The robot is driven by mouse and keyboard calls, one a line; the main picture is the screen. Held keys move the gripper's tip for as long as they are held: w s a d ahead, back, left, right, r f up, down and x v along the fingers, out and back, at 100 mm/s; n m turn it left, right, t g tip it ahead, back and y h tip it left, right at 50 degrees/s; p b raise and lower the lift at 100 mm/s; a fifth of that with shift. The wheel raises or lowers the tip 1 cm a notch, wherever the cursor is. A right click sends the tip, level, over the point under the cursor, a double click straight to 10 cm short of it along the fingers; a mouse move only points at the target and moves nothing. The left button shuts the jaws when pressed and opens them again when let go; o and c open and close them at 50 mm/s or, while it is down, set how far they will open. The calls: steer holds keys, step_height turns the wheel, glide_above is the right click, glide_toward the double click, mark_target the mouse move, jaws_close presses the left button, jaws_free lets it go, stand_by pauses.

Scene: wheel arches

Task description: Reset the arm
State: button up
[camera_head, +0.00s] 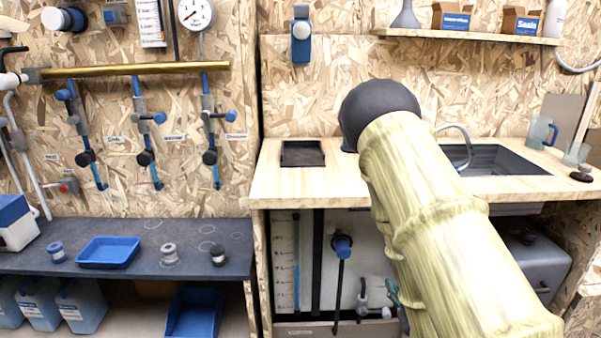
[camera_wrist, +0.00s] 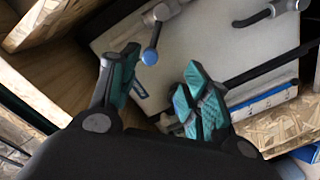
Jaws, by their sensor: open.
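My arm (camera_head: 430,220), in a pale yellow sleeve with a dark rounded joint at the top, reaches down in front of the wooden counter. My gripper (camera_wrist: 165,85) shows in the wrist view with its two teal-padded fingers spread apart and nothing held between them. In the head view only a small teal part of the gripper (camera_head: 392,291) shows at the arm's left edge; the rest is hidden behind the arm. A small valve with a blue knob (camera_wrist: 150,57) appears between and beyond the fingertips. I cannot tell how far it is from them.
A white tank panel (camera_wrist: 205,50) lies beyond the gripper under the counter (camera_head: 330,186). A sink (camera_head: 500,158) is at right. A dark bench (camera_head: 130,262) at left holds a blue tray (camera_head: 108,251) and small spools.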

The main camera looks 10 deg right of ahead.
steer(key=s+a+f+m+g, duration=0.1)
steer(key=s+f+m+g, duration=0.3)
steer(key=f, duration=0.8)
steer(key=s+a+f+m+g, duration=0.1)
steer(key=s+a+f+g, duration=0.15)
steer(key=s+f, duration=0.4)
steer(key=s+a+f+m+g+y, duration=0.1)
steer(key=s+a+f+g, duration=0.1)
steer(key=s+f+g, duration=0.4)
steer(key=s+a+f+m+g, duration=0.1)
steer(key=s+a+f, duration=0.1)
steer(key=s+f, duration=0.45)
steer(key=s+a+m+g+y, duration=0.1)
steer(key=s+a+g, duration=0.25)
steer(key=s, duration=0.75)
step_height(320, 180, up, 20)
steer(key=p, duration=2.1)
steer(key=shift+d, duration=0.15)
steer(key=shift+w, duration=0.1)
stand_by(0.6)
